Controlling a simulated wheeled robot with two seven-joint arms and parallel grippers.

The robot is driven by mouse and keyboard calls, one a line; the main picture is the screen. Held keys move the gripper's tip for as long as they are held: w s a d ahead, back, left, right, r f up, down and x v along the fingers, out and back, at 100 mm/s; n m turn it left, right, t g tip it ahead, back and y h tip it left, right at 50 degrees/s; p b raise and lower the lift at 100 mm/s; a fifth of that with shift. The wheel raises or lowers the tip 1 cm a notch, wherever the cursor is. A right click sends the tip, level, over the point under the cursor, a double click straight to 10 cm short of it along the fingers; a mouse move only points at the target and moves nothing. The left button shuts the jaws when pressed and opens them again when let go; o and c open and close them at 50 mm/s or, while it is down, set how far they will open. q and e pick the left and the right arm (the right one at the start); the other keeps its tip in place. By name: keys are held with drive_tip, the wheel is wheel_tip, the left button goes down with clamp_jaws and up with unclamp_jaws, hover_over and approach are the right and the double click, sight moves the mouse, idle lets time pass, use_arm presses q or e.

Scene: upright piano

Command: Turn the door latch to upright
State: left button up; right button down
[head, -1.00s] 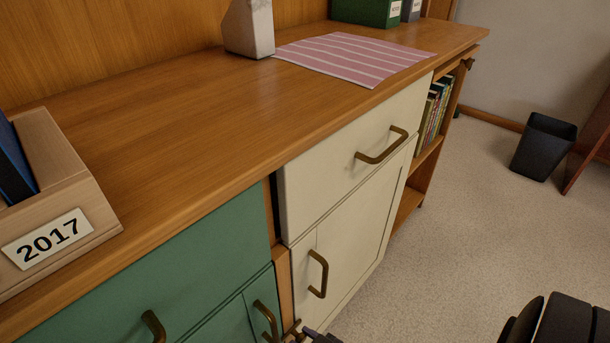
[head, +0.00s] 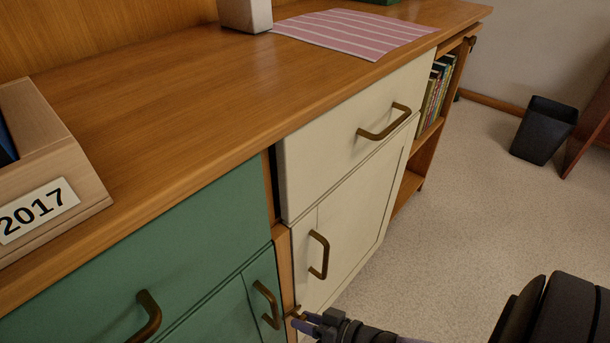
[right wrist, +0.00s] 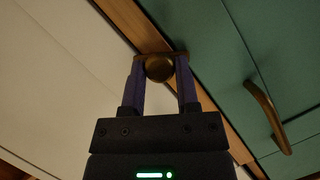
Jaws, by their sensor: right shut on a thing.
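The door latch (head: 296,312) is a small brass piece on the wooden strip between the green and cream cabinets, low in the head view. In the right wrist view the latch (right wrist: 159,69) shows a round brass hub with a thin bar across it. The bar lies at an angle to the strip, not along it. My right gripper (head: 306,319) reaches it from the right. In the right wrist view its two dark fingers (right wrist: 160,76) stand on either side of the hub, shut on the latch. The fingers partly hide the bar's ends. My left gripper is out of view.
The green door's handle (head: 267,304) sticks out just left of the latch. The cream door's handle (head: 319,255) is above and right of it. The wooden top (head: 170,130) overhangs the cabinets. Open carpet (head: 470,200) lies to the right, with a black bin (head: 544,130) farther back.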

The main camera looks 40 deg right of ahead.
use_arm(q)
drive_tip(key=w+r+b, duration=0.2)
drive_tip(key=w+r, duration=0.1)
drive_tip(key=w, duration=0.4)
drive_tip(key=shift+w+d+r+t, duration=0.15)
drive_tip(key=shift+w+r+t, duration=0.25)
use_arm(e)
drive_tip(key=shift+d+f+m+t+y, duration=0.1)
drive_tip(key=shift+m+t+y, duration=0.4)
drive_tip(key=shift+m, duration=0.95)
drive_tip(key=shift+f+m+t+y, duration=0.2)
drive_tip(key=shift+m+y, duration=0.55)
drive_tip(key=shift+m, duration=0.75)
drive_tip(key=shift+d+f+m+t+y, duration=0.1)
drive_tip(key=shift+m+t+y, duration=0.45)
drive_tip(key=shift+m, duration=0.9)
drive_tip(key=shift+c, duration=1.9)
unclamp_jaws()
drive_tip(key=shift+r, duration=0.1)
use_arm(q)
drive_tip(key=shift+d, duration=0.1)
use_arm(e)
drive_tip(key=shift+s, duration=0.1)
